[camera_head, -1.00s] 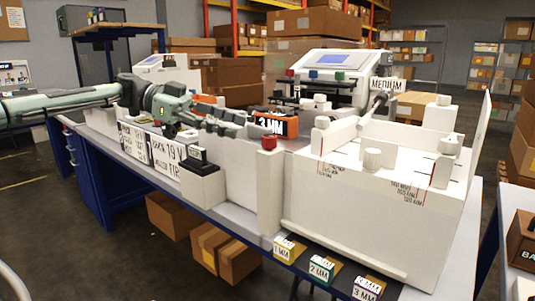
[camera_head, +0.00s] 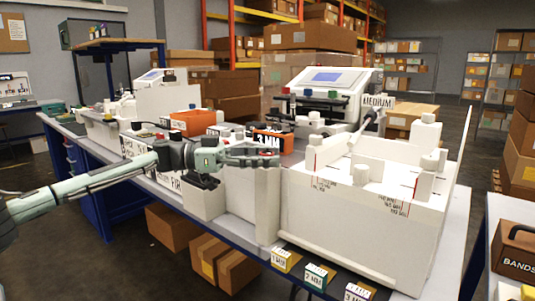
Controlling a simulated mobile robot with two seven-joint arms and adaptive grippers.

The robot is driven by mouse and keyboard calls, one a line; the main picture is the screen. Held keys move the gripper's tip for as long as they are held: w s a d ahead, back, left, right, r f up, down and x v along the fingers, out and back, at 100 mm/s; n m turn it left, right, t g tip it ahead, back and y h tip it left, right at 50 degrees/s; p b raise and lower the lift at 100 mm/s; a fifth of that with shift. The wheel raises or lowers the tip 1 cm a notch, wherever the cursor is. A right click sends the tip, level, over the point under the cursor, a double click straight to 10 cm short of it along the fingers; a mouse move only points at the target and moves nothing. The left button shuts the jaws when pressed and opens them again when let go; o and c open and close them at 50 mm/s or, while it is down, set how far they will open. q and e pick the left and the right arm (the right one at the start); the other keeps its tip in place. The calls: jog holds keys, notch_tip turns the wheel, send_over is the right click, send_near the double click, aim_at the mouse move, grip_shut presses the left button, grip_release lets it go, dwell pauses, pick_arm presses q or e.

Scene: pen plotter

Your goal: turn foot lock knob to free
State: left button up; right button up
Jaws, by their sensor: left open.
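The white post (camera_head: 267,205) stands at the left front corner of the large white machine (camera_head: 355,225). Its red knob is hidden now behind my left gripper (camera_head: 276,154). The fingers are open and reach right across the post's top; I cannot tell whether they touch the knob. No label that I can read names the foot lock knob. My right gripper is not in view.
Small labelled boxes, such as the 1 MM box (camera_head: 283,260) and the 2 MM box (camera_head: 315,276), line the bench's front edge. An orange 3 MM block (camera_head: 268,141) is behind my gripper. A console with a screen (camera_head: 328,82) stands at the back.

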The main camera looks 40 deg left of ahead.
pick_arm(q)
jog(key=shift+d, duration=0.15)
jog(key=shift+c, duration=0.5)
grip_shut()
